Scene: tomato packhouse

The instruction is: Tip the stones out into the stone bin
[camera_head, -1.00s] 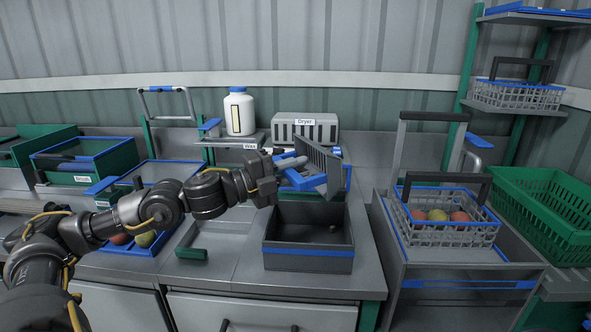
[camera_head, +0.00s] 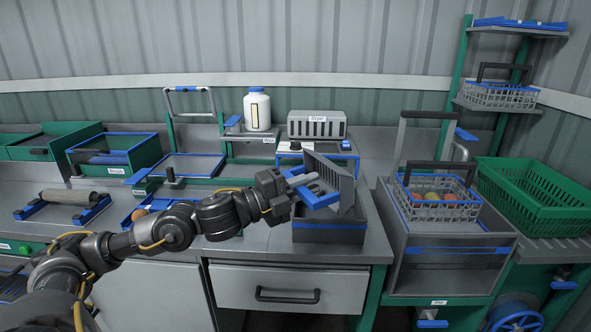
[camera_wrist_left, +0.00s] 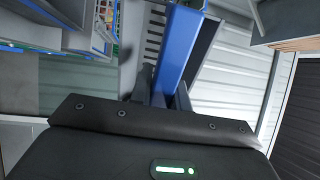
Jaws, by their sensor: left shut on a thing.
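My left gripper (camera_head: 296,188) is shut on a blue-edged part of a grey slatted tray (camera_head: 331,176). The tray is held steeply tilted above the dark grey bin with a blue band (camera_head: 330,234), and its lower blue part overlaps the bin's far rim in the head view. In the left wrist view, the blue bar of the tray (camera_wrist_left: 179,48) stands between my fingers (camera_wrist_left: 163,88). The bin's inside is mostly hidden by the tray, and I see no stones now. My right gripper is not in view.
A dryer (camera_head: 317,124) and a white bottle (camera_head: 257,108) stand behind. To the right are a wire basket of tomatoes (camera_head: 440,210) with a dark handle and a green crate (camera_head: 532,200). A roller (camera_head: 68,196) lies at the left.

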